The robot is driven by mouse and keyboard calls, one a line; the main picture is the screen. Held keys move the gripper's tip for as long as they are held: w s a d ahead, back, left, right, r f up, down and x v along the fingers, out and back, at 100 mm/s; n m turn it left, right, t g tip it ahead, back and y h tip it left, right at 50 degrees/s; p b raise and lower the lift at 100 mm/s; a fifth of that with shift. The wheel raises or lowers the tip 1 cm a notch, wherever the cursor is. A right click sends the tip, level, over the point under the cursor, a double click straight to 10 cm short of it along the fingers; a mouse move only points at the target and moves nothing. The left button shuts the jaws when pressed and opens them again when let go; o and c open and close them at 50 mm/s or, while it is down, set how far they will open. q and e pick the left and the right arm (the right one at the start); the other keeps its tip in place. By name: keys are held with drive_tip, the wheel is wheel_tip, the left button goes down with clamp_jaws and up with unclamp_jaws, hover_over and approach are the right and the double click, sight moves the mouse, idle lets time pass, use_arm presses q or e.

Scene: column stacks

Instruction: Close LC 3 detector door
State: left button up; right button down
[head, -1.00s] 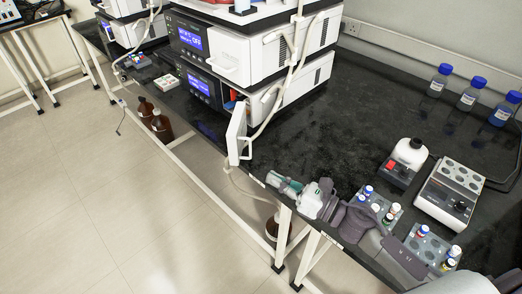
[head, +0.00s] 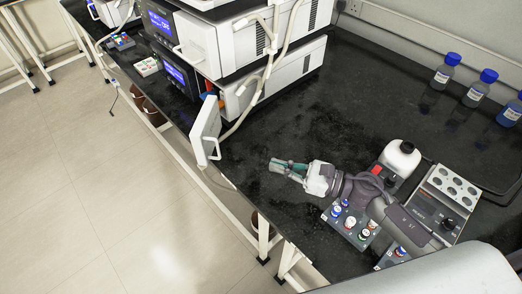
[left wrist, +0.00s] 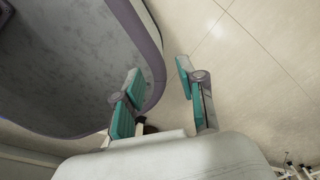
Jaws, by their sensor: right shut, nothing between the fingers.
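A white detector door (head: 205,131) with a loop handle stands swung open at the front of the nearest instrument stack, near the bench's front edge. The stack's lower white module (head: 282,82) is behind it. My right gripper (head: 281,166) is shut and empty. It is over the black bench, to the right of the door and apart from it, pointing left. My left gripper (left wrist: 157,76) shows in the left wrist view with its teal fingers apart and nothing between them. It is not in the head view. No detector door shows in the left wrist view.
Vial racks (head: 349,226), a white-capped device (head: 399,158) and a block with round wells (head: 440,200) stand close to my right arm. Blue-capped bottles (head: 481,88) line the back right. A hose (head: 272,70) hangs down the stack. The mid bench is clear.

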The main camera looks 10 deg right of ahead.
use_arm(q)
drive_tip(key=r+p, duration=0.2)
drive_tip(key=a+r+p, duration=0.1)
drive_tip(key=r, duration=0.1)
drive_tip(key=shift+s+p, duration=0.3)
drive_tip(key=shift+p, duration=0.1)
use_arm(e)
drive_tip(key=x, duration=1.3)
drive_tip(key=shift+a, duration=0.35)
drive_tip(key=shift+s+r, duration=0.1)
drive_tip(key=shift+a, duration=0.1)
